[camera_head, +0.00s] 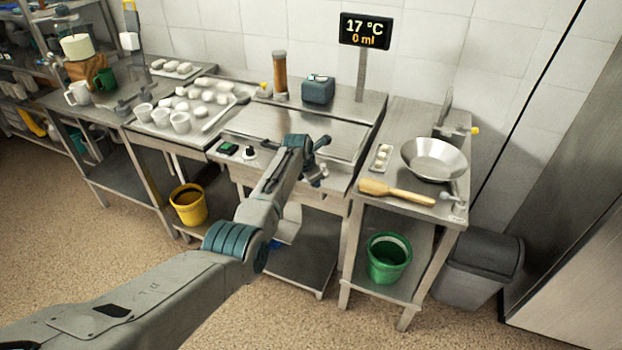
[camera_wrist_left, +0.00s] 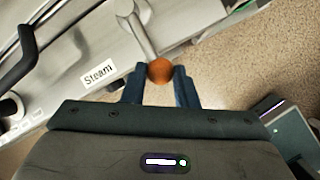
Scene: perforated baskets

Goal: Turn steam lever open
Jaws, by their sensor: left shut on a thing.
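The steam lever shows in the left wrist view as a grey metal rod (camera_wrist_left: 143,36) with an orange-brown ball knob (camera_wrist_left: 160,71) at its end. A "Steam" label (camera_wrist_left: 98,75) sits on the panel left of the knob. My left gripper (camera_wrist_left: 160,82) has its two blue fingers on either side of the knob and is shut on it. In the head view my left gripper (camera_head: 318,160) is at the front right of the metal machine (camera_head: 335,135); there the knob is hard to make out. My right gripper is in neither view.
A black handle (camera_wrist_left: 18,48) curves along the left of the wrist view. In the head view, a side table right of the machine holds a metal pan (camera_head: 435,158) and a wooden-handled tool (camera_head: 397,192). A green bucket (camera_head: 388,258) stands below. A display (camera_head: 365,31) reads 17 °C, 0 ml.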

